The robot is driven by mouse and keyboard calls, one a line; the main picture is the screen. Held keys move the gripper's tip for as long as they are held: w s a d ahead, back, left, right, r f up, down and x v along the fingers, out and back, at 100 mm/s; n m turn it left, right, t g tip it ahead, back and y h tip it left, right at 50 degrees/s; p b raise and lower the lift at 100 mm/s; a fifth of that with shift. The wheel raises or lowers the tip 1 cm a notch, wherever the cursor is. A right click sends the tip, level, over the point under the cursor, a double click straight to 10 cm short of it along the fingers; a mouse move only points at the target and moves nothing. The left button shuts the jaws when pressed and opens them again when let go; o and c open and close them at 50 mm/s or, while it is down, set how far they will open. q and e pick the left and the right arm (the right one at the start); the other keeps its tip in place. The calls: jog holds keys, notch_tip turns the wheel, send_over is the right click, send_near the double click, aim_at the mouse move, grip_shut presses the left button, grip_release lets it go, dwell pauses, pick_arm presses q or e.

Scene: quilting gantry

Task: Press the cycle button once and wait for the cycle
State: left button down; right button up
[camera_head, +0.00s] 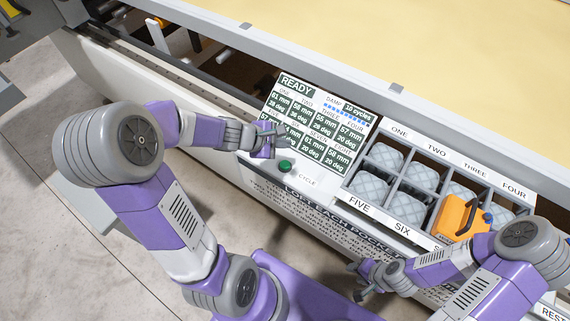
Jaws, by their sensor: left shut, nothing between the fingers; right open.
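The green cycle button (285,166) sits on the light panel beside the word CYCLE, below the display. The display (318,122) reads READY at the top, with several dark green tiles of mm and degree values. My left gripper (274,137) is shut and empty over the display's lower left, a little above the button in the picture and apart from it. It hides part of some tiles. My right gripper (360,281) is open and empty, low in front of the printed panel, to the right of and below the button.
A rack (392,197) with numbered pockets holds grey quilted pieces, right of the display. An orange handled object (457,217) sits at its right side, near my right arm. A pale yellow quilting bed (430,45) with a grey rail lies behind.

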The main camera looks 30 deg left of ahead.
pick_arm(q)
jog(key=b, duration=0.6)
send_over(283, 165)
notch_tip(283, 165, down, 7)
jog(key=shift+s+r, duration=0.1)
jog(key=shift+s, duration=0.05)
jog(key=shift+f+b, duration=0.55)
dwell(1.1)
jog(key=shift+f+b, duration=0.4)
jog(key=shift+b, duration=0.1)
